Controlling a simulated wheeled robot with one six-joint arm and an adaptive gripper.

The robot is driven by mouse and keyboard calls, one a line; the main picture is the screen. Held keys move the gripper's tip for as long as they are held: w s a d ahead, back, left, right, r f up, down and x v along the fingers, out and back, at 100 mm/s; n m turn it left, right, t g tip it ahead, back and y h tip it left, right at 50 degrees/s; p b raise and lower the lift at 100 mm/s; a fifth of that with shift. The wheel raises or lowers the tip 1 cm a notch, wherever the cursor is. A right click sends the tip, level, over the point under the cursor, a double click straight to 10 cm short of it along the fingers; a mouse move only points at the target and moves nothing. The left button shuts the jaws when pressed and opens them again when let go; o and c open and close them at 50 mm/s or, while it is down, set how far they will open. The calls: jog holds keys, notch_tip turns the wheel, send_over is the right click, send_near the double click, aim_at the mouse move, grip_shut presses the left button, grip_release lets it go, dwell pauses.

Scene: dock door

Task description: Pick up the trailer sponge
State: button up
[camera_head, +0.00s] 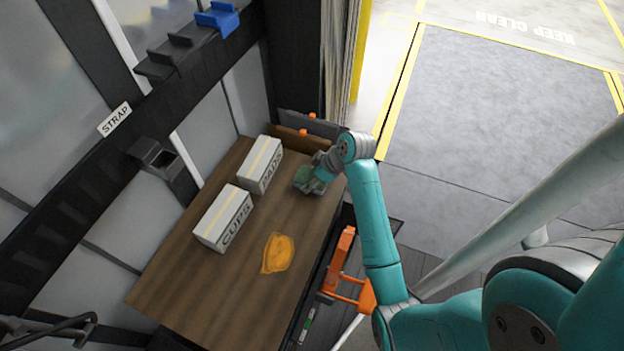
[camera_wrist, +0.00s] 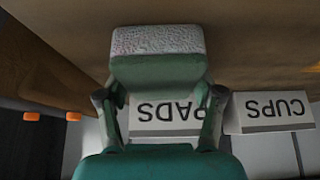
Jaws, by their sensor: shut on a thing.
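The sponge (camera_wrist: 158,70) is green with a pale, speckled face at its far end. My gripper (camera_wrist: 158,97) is shut on it, with one finger on each side, in the wrist view. In the head view my gripper (camera_head: 313,178) is over the far right part of the wooden table (camera_head: 190,285), and a bit of the green sponge (camera_head: 301,177) shows at its left. I cannot tell whether the sponge touches the table top.
White boxes marked PADS (camera_head: 260,165) and CUPS (camera_head: 223,218) stand left of my gripper. A blue holder (camera_head: 217,18) is on the wall rail.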

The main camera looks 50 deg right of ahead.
aim_at(312, 177)
notch_tip(312, 177, up, 10)
jog(key=shift+r, duration=0.25)
dwell(0.4)
